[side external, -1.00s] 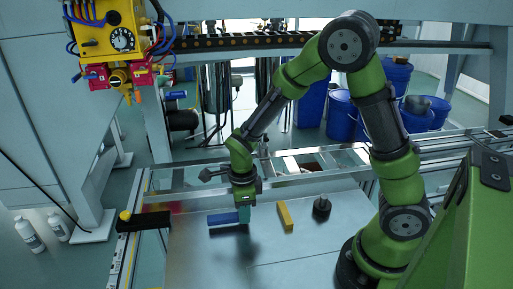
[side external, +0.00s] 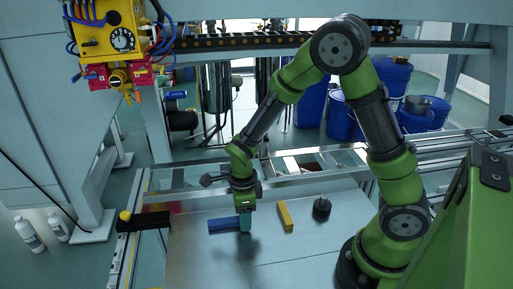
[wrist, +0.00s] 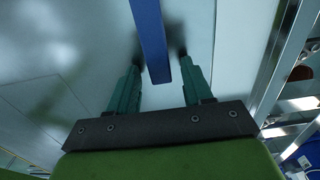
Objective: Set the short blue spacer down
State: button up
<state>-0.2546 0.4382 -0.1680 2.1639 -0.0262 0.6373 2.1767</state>
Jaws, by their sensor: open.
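The short blue spacer (side external: 222,223) lies flat on the metal table (side external: 300,245) in the side view. In the wrist view the blue spacer (wrist: 151,40) runs between the two teal fingers, with a visible gap on each side. My gripper (side external: 245,222) is at the spacer's right end, pointing down close to the table. In the wrist view my gripper (wrist: 158,82) is open, its fingers apart and not touching the spacer. One finger hides part of the spacer's right end in the side view.
A yellow bar (side external: 286,215) lies a little to the right of my gripper. A dark weight with a knob (side external: 322,208) stands beyond it. A black block (side external: 143,221) sits at the table's left edge. The front of the table is clear.

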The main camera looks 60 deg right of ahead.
notch_tip(320, 180, up, 12)
jog(key=s+r+n+t+y, duration=0.2)
jog(key=s+r+n+t, duration=0.5)
jog(key=n, duration=1.6)
jog(key=v, duration=0.6)
jog(key=shift+a, duration=0.35)
jog(key=shift+o, duration=0.3)
jog(key=shift+w+r, duration=0.1)
